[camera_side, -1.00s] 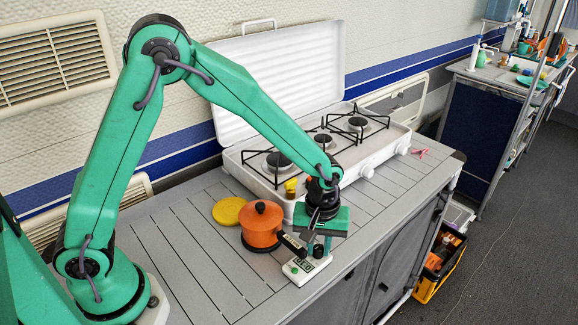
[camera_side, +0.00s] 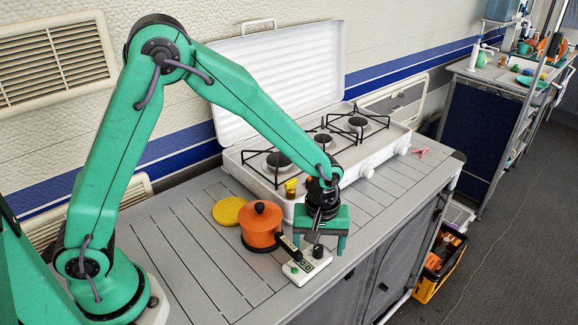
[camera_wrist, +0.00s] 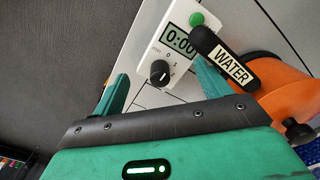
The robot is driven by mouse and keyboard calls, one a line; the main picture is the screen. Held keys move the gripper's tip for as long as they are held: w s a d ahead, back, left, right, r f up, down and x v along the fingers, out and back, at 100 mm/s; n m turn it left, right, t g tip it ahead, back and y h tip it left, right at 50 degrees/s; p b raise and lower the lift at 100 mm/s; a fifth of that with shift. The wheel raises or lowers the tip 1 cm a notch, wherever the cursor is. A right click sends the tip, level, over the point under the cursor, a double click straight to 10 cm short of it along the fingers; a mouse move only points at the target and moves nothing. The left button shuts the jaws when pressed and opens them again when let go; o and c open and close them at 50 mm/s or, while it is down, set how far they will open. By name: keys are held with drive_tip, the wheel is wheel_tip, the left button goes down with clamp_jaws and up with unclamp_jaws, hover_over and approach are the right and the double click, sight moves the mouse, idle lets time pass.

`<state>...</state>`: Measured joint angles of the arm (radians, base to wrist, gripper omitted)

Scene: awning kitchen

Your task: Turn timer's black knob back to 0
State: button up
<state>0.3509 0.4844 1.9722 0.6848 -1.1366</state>
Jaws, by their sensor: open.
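The white timer (camera_side: 303,268) lies near the counter's front edge, with its black knob (camera_side: 318,251) at its right end.
An orange pot (camera_side: 260,228) stands left of the timer; its black handle, labelled WATER (camera_wrist: 229,66), reaches close to the timer and one finger. A yellow disc (camera_side: 229,211) lies beyond the pot. The white stove (camera_side: 352,171) stands behind. The counter right of my gripper is clear.

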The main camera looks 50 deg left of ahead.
sight(319, 247)
drive_tip(key=shift+r, duration=0.15)
drive_tip(key=shift+r, duration=3.35)
drive_tip(key=shift+s+a+r, duration=0.1)
drive_tip(key=shift+a+r, duration=0.15)
drive_tip(key=shift+r, duration=0.2)
drive_tip(key=s+a+r+m+t, duration=0.5)
drive_tip(key=s+a+r+m, duration=0.4)
drive_tip(key=s+a+r, duration=0.5)
drive_tip(key=shift+s+t, duration=0.3)
drive_tip(key=shift+s, duration=1.2)
